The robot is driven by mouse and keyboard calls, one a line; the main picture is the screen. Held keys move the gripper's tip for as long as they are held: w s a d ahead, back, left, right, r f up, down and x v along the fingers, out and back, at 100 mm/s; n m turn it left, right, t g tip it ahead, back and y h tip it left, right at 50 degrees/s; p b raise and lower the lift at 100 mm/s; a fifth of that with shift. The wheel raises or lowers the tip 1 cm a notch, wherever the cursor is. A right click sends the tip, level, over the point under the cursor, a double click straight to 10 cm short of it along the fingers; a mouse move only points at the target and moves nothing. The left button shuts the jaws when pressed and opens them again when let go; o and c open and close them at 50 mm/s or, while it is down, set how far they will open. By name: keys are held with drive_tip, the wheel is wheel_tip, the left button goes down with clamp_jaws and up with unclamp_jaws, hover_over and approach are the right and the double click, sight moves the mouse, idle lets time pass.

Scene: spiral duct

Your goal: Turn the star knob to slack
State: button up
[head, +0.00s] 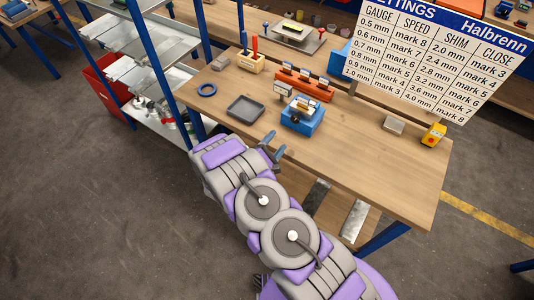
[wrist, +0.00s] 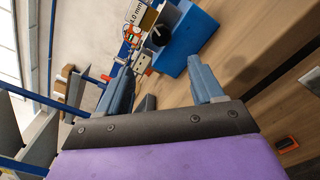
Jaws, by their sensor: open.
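A small blue machine (head: 303,118) with metal and yellowish parts on top stands on the wooden bench. In the wrist view the blue body (wrist: 203,38) is ahead of my gripper, with a dark round knob (wrist: 160,37) on its face. I cannot make out the knob's star shape or its setting. A tag reading about 1.0 mm shows beside it. My gripper (head: 273,146) is open and empty at the bench's front edge, left of and nearer than the machine. In the wrist view my gripper's fingers (wrist: 160,78) are spread, apart from the knob.
A grey block (head: 394,125) and a yellow device (head: 433,134) are at the right. A settings board (head: 440,58) hangs above. Bench space right of the machine is clear.

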drive_tip(key=v, duration=0.5)
drive_tip(key=shift+s+a, duration=0.1)
drive_tip(key=shift+s, duration=0.15)
idle(0.3)
